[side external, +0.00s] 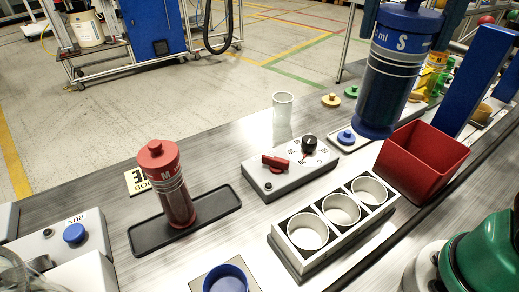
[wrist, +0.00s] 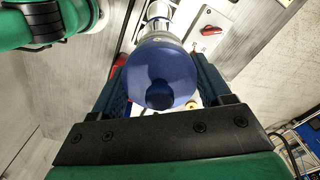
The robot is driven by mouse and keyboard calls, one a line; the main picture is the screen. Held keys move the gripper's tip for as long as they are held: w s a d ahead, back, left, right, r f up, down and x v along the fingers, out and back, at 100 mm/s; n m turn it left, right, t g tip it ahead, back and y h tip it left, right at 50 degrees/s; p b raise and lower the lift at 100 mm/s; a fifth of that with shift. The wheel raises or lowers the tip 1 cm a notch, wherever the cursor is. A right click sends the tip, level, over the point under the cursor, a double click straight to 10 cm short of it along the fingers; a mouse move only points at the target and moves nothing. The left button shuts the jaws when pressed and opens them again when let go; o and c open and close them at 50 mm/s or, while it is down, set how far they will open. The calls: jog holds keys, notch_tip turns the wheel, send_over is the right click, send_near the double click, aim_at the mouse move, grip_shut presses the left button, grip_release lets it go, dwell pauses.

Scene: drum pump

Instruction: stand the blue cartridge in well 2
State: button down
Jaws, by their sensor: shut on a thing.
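The blue cartridge (side external: 395,75), marked "ml S", is upright in the side external view at the upper right. It appears held above the bench. My gripper (side external: 410,14) is shut on its top end. In the wrist view the blue cap (wrist: 165,80) sits between my two fingers (wrist: 163,92). The well rack (side external: 292,262) has three round white wells in a row, lower in the side view and apart from the cartridge. The wells look empty; the middle one (side external: 341,210) is clear. I see no well numbers.
A red open bin (side external: 425,160) stands beside the rack. A red cartridge (side external: 170,185) stands on a black tray (side external: 135,240). A grey control box (side external: 290,172) with a black knob and red handle lies behind the rack. A translucent cup (side external: 283,108) stands at the back edge.

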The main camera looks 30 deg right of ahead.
aim_at(384, 96)
notch_tip(384, 96, down, 20)
jog(key=shift+r, duration=0.15)
dwell(0.4)
grip_release()
jog(key=shift+f, duration=0.2)
jog(key=shift+r, duration=0.1)
notch_tip(384, 96, up, 12)
jog(key=shift+f, duration=0.1)
jog(key=w+d+f+n+t, duration=0.6)
jog(key=f+n+t, duration=0.1)
jog(key=f+n, duration=0.3)
jog(key=shift+w+d+n, duration=0.25)
jog(key=shift+n, duration=0.15)
